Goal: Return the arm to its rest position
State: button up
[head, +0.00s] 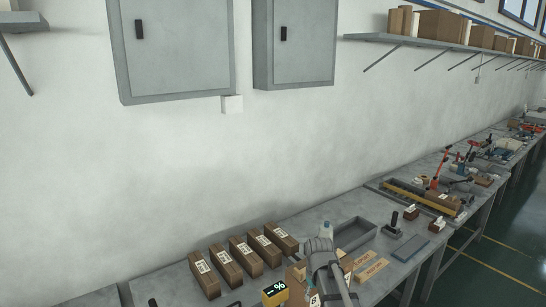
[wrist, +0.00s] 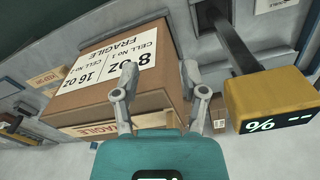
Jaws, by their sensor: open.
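My arm (head: 326,266) reaches over the near bench in the head view, and its body hides much of what lies below it. My gripper (wrist: 160,71) shows in the wrist view with its two fingers spread apart. Nothing is clearly held between them. A brown cardboard box (wrist: 83,101) with a white label reading "8 OZ" and "FRAGILE" lies just beyond the fingers. The fingers overlap the box in the picture; I cannot tell whether they touch it. In the head view, a brown box (head: 297,272) shows partly behind my arm.
A yellow display with a percent sign (head: 274,293) stands left of my arm; it also shows in the wrist view (wrist: 275,98). Several brown boxes (head: 240,256) line the bench's back. A grey tray (head: 358,239) lies right. Wall cabinets (head: 172,45) hang above.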

jog(key=s+d+f+m+b, duration=0.1)
jog(key=s+f+b, duration=0.1)
jog(key=s, duration=0.4)
jog(key=s+d+f+m+b, duration=0.1)
jog(key=s+d+m, duration=0.1)
jog(key=s, duration=0.5)
jog(key=shift+d+f+m+b, duration=0.3)
jog(key=shift+f+b, duration=0.1)
